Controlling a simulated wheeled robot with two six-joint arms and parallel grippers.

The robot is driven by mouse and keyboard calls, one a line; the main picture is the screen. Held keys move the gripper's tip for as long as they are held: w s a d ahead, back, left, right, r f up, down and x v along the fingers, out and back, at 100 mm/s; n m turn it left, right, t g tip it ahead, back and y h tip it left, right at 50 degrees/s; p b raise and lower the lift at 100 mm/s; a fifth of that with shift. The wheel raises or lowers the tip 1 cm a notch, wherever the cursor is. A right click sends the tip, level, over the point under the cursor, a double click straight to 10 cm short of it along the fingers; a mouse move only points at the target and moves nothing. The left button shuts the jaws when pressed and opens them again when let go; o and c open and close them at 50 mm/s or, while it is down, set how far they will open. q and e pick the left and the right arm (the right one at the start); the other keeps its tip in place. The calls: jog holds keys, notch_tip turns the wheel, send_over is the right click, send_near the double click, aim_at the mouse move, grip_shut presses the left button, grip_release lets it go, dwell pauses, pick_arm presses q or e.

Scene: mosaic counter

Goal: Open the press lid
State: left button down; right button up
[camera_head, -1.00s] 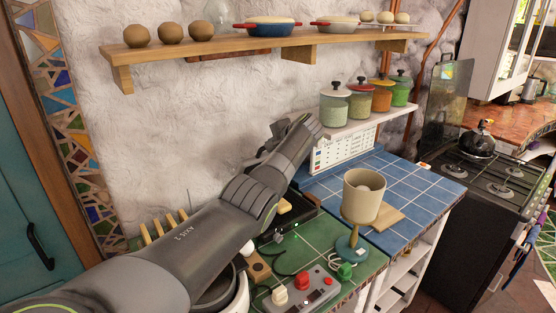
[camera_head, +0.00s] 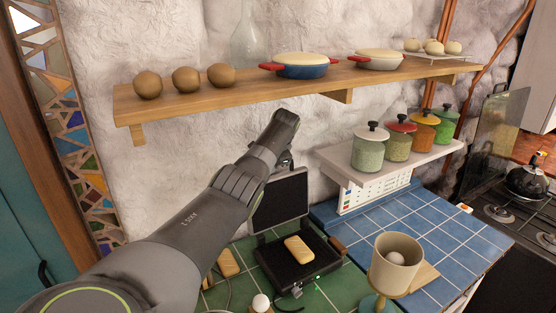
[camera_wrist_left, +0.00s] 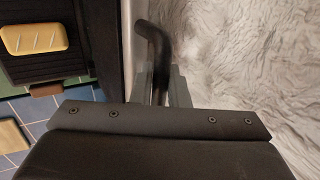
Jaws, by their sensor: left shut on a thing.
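The press is a dark grill whose lid (camera_head: 279,203) stands raised, roughly upright, against the wall side. Its open base (camera_head: 280,267) holds a pale bread loaf (camera_head: 299,249) on a black ribbed plate. The loaf also shows in the left wrist view (camera_wrist_left: 35,38). My left gripper (camera_head: 286,160) is at the top of the lid, partly hidden by its own wrist. In the left wrist view, my left gripper (camera_wrist_left: 164,88) is shut on the black bent lid handle (camera_wrist_left: 157,55). My right gripper is in neither view.
A beige cup (camera_head: 381,270) with a round ball inside stands right of the press. A wooden shelf (camera_head: 310,88) with pans and brown balls hangs above my arm. Lidded jars (camera_head: 368,150) stand on a small ledge. Blue tiles (camera_head: 350,232) are mostly clear.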

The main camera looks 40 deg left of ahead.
pick_arm(q)
jog(key=shift+f, duration=0.2)
jog(key=c, duration=1.5)
grip_release()
jog(key=shift+r, duration=0.1)
jog(key=b+v, duration=0.3)
jog(key=v, duration=0.4)
jog(key=shift+r, duration=0.2)
